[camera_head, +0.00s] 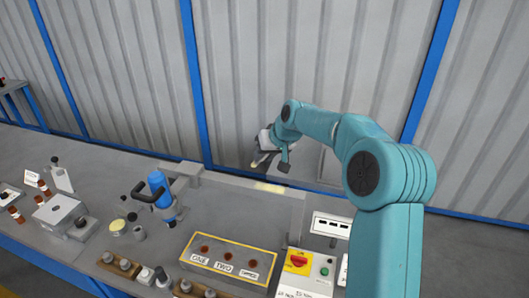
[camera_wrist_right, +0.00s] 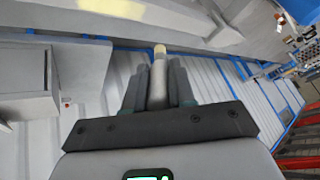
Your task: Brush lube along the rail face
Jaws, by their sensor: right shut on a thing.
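My right gripper (camera_head: 270,152) is above the back of the bench, at the end of my teal arm. In the right wrist view its dark fingers (camera_wrist_right: 159,88) are shut on a pale grey brush (camera_wrist_right: 159,72) with a cream tip. The brush tip also shows in the head view (camera_head: 259,161), pointing down and left. A grey rail (camera_head: 225,179) runs along the back of the bench, with a pale yellow patch (camera_head: 268,187) on it. The patch also shows in the right wrist view (camera_wrist_right: 115,8). The brush tip appears apart from the rail. My left gripper is out of view.
A blue tool with a black handle (camera_head: 160,190) stands near the rail's left end. In front are a yellow-edged tray (camera_head: 230,260) labelled ONE, TWO, SCRAP, and a switch box (camera_head: 299,262). A corrugated wall (camera_head: 270,60) stands behind. Small parts crowd the left.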

